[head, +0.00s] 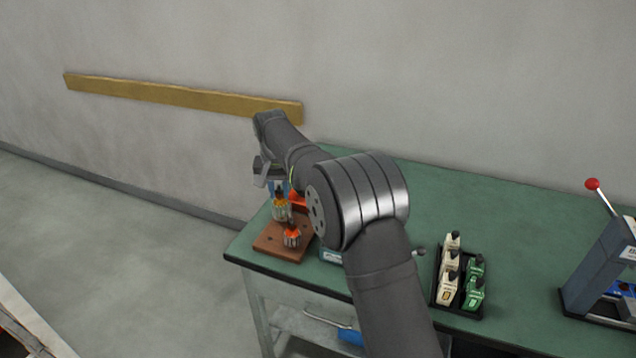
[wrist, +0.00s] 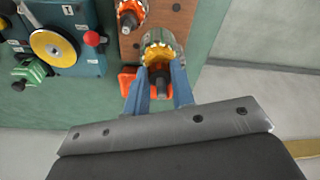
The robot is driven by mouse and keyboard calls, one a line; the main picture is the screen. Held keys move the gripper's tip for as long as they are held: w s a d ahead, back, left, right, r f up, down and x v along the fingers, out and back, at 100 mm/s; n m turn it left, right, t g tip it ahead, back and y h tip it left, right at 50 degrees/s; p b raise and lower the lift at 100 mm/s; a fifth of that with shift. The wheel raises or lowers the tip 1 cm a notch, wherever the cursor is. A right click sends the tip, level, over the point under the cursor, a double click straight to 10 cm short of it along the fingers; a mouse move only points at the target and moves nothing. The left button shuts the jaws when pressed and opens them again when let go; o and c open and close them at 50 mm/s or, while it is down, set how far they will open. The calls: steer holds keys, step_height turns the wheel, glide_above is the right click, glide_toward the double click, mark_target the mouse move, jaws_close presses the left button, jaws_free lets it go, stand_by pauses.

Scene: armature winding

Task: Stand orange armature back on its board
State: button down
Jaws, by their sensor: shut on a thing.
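My gripper (wrist: 160,88) has its blue fingers closed around the dark shaft end of an armature with amber-orange windings (wrist: 160,50). In the head view this armature (head: 281,210) is upright over the back part of the brown board (head: 268,246). I cannot tell whether its lower end touches the board. A second armature, with redder orange windings (head: 291,236), stands on the board's front part. It also shows in the wrist view (wrist: 130,14). My fingers are partly hidden behind my arm in the head view.
An orange-red part (wrist: 127,80) is close beside my left finger. A blue winding machine (wrist: 65,35) with a yellow disc stands beside the board.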

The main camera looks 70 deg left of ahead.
steer(key=s+f, duration=0.4)
steer(key=f, duration=0.1)
steer(key=shift+a, duration=0.45)
steer(key=shift+f, duration=1.55)
stand_by(0.6)
steer(key=c, duration=1.1)
jaws_free()
steer(key=shift+c, duration=0.2)
steer(key=shift+r, duration=0.1)
steer(key=shift+r, duration=2.15)
